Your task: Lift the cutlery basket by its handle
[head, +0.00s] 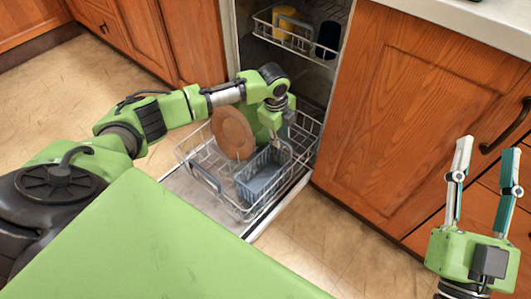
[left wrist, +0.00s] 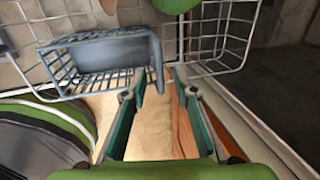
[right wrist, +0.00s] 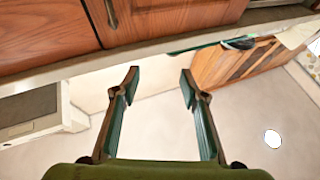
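The grey-blue cutlery basket (head: 262,182) stands in the lower dishwasher rack. In the left wrist view, the basket (left wrist: 95,52) is at upper left, and its handle (left wrist: 157,62) shows as a bar just ahead of the space between my fingertips. My left gripper (head: 280,128) is above the basket's far right end. It is open in the left wrist view (left wrist: 160,93), with nothing clearly held. Whether a finger touches the handle cannot be told. My right gripper (head: 487,160) is open and empty, far right by the cabinets; it also shows open in the right wrist view (right wrist: 160,78).
The pulled-out lower wire rack (head: 196,178) holds a brown plate (head: 232,133) and a green item behind it. The upper rack (head: 290,40) holds a yellow cup (head: 285,20) and a dark cup (head: 328,38). Wooden cabinets (head: 400,110) flank the dishwasher.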

